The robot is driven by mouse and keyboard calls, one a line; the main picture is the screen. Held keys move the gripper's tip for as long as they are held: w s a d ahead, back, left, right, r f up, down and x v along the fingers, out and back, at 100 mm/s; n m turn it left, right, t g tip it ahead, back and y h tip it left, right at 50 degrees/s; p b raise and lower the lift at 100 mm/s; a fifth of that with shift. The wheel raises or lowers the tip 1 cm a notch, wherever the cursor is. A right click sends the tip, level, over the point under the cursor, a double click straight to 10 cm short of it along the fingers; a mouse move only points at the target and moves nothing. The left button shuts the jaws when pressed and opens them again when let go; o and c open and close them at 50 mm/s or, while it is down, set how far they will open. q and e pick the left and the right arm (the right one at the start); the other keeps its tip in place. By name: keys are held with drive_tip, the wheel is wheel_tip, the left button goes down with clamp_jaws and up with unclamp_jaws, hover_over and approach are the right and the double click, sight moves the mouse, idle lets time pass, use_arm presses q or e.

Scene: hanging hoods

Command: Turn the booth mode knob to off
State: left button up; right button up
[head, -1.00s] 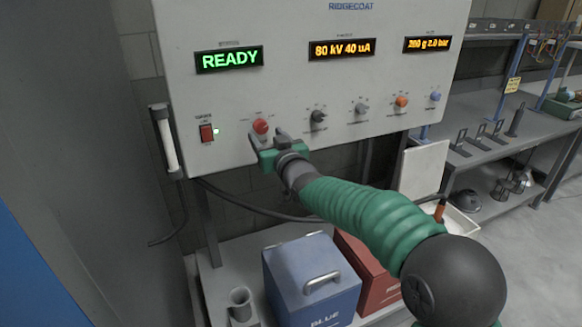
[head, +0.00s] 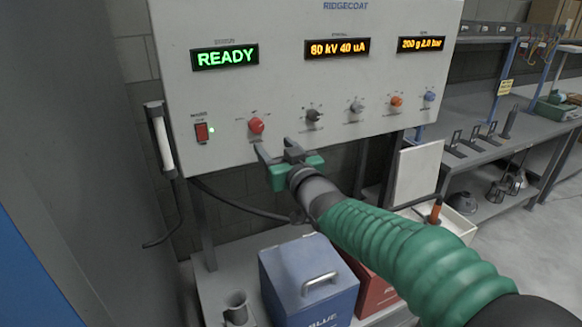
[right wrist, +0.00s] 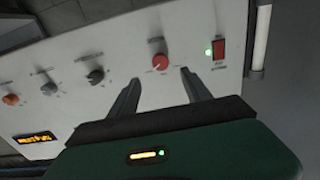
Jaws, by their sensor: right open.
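A red knob (head: 256,126) is on the white control panel (head: 280,95), right of a red switch (head: 201,132). The lettering by the knobs is too small to read, so I cannot confirm which is the booth mode knob. The green status display (head: 225,57) reads READY. My right gripper (head: 274,147) is open and empty, just below and right of the red knob and apart from it. In the right wrist view, the red knob (right wrist: 160,61) is beyond the gap between the two fingertips (right wrist: 161,77). My left gripper is not in view.
More knobs, black (head: 314,115), grey (head: 356,106), orange (head: 396,101) and blue (head: 429,95), line the panel to the right. A blue box (head: 308,275) and a red box (head: 375,290) stand below. A white tube (head: 161,138) is at the panel's left edge.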

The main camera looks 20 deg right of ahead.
drive_tip(key=s+p, duration=0.1)
drive_tip(key=s, duration=0.7)
drive_tip(key=shift+s+d, duration=0.15)
drive_tip(key=shift+d, duration=0.05)
idle(0.3)
